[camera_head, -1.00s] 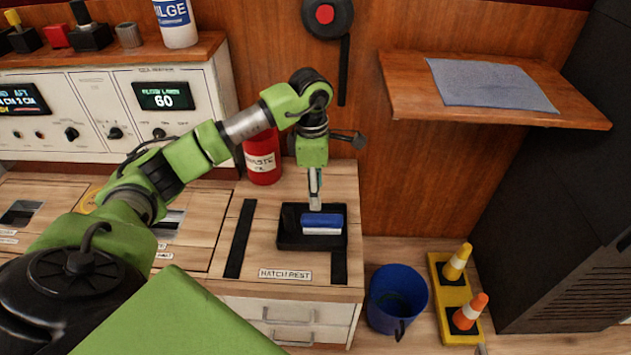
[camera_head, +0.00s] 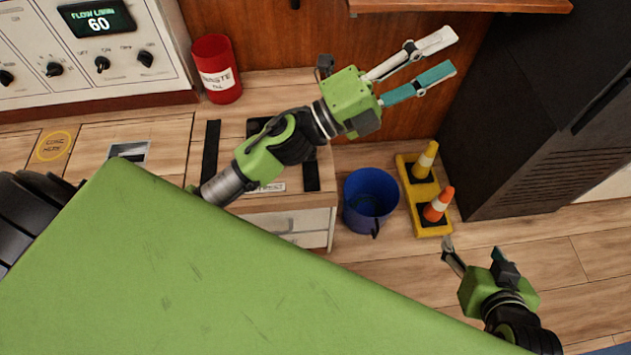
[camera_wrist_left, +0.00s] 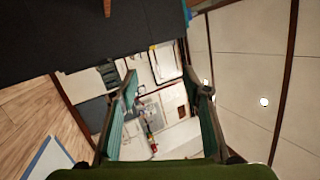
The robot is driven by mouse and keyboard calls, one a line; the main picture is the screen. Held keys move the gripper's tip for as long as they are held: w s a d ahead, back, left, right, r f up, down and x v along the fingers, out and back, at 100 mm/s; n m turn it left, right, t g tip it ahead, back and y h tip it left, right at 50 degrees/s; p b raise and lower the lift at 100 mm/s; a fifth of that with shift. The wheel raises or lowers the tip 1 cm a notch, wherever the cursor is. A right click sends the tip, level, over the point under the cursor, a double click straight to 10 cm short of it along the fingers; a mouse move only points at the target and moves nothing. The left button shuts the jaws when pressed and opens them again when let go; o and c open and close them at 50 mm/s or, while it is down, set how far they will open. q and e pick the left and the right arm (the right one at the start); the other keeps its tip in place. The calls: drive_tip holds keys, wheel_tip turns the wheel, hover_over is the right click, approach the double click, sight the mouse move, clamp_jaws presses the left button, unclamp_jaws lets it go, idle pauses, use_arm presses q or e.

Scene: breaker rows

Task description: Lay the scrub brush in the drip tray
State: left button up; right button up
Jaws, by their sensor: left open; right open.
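The black drip tray (camera_head: 257,126) sits on the wooden counter, mostly covered by my left arm in the head view. The blue scrub brush with white bristles is hidden behind that arm now; a second ago it lay in the tray. My left gripper (camera_head: 447,57) is open and empty, raised to the right of the counter and pointing right. In the left wrist view its open fingers (camera_wrist_left: 159,77) have nothing between them, and no brush or tray shows. My right gripper (camera_head: 473,250) is open and empty at the lower right, above the floor.
A red waste can (camera_head: 217,70) stands at the back of the counter. A blue bucket (camera_head: 370,197) and a yellow stand with cones (camera_head: 424,196) are on the floor. A black cabinet (camera_head: 530,110) stands at right. A wooden shelf edge (camera_head: 460,6) shows above my left gripper.

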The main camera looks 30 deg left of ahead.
use_arm(q)
drive_tip(key=w+a+f+n+t+y, duration=0.1)
drive_tip(key=a+f+n+t+y, duration=0.2)
drive_tip(key=a+f+n+y, duration=1.2)
drive_tip(key=s+d+f+n+g, duration=0.1)
drive_tip(key=s+f+n+g, duration=0.8)
drive_tip(key=s+f+n, duration=0.2)
drive_tip(key=s+f, duration=0.2)
drive_tip(key=shift+s+d, duration=0.3)
drive_tip(key=shift+d, duration=0.05)
